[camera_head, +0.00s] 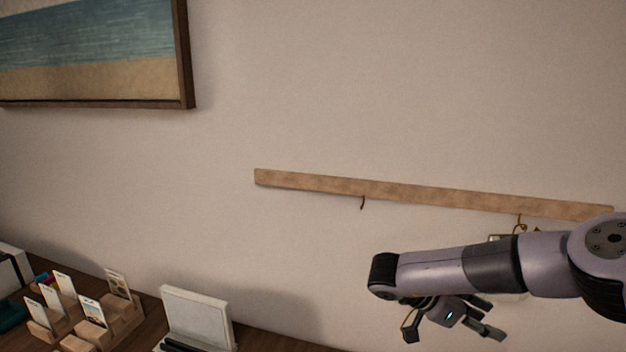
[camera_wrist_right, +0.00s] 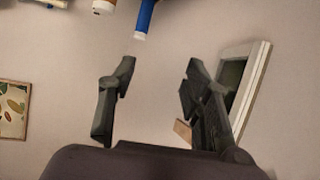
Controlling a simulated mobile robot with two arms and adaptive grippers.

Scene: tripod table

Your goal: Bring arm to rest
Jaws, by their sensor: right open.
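My right arm (camera_head: 455,272) comes in from the right in the head view, in front of the wall. My right gripper (camera_head: 445,330) hangs below the wrist, partly hidden behind the arm link. In the right wrist view my right gripper (camera_wrist_right: 155,95) shows its two fingers spread wide apart, with nothing between them but wall. It is open and empty. My left gripper is in neither view.
A wooden rail (camera_head: 400,192) with hooks (camera_head: 362,202) is on the wall, close behind my right arm. A framed picture (camera_head: 90,50) hangs upper left. Wooden card holders (camera_head: 75,325) and a white stand (camera_head: 195,318) sit on the dark surface (camera_head: 265,342) at lower left.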

